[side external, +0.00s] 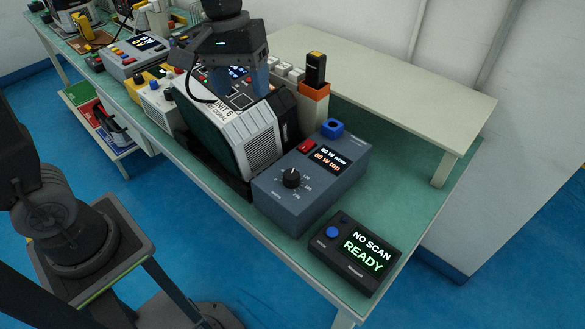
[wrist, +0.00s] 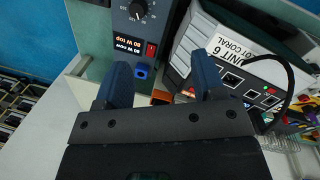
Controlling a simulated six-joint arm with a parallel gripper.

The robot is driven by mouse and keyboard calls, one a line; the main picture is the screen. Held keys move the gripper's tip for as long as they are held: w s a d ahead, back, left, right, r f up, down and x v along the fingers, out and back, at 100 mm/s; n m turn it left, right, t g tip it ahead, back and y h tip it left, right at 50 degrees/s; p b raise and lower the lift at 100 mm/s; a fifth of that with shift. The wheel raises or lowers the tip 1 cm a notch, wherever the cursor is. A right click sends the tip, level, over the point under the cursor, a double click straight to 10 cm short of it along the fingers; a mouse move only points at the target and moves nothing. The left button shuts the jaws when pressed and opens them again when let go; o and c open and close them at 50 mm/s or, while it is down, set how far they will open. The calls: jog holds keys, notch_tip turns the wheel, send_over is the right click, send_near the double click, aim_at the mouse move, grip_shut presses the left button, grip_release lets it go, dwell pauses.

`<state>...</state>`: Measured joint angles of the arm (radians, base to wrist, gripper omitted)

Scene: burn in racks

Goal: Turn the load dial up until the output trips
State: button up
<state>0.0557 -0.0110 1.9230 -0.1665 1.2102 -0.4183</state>
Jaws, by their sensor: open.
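The load box (side external: 265,188) is blue-grey and stands on the bench in front of the unit. Its black load dial (side external: 291,178) has a white pointer mark; the dial also shows at the top of the wrist view (wrist: 138,9). Its display (side external: 331,160) reads "80 W now" and "80 W top". A red switch (side external: 306,147) and a blue block (side external: 333,127) sit on its top. The unit (side external: 225,135), labelled "UNIT 6", stands beside it. My gripper (wrist: 160,73) is open and empty, with blue fingers. It is above the unit, apart from the dial.
A black box (side external: 355,255) reading "NO SCAN" and "READY" stands at the bench's near right end. A black handheld device stands in an orange holder (side external: 314,90) behind the load box. A raised cream shelf (side external: 400,80) runs along the back. More equipment crowds the far left.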

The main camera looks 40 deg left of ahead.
aim_at(291, 174)
jog(key=w+d+f+n+g+h, duration=0.1)
jog(key=w+d+f+n+g, duration=0.25)
jog(key=w+f, duration=0.4)
jog(key=shift+m, duration=0.25)
jog(key=x, duration=1.3)
jog(key=shift+w+d, duration=0.2)
jog(key=shift+d, duration=0.1)
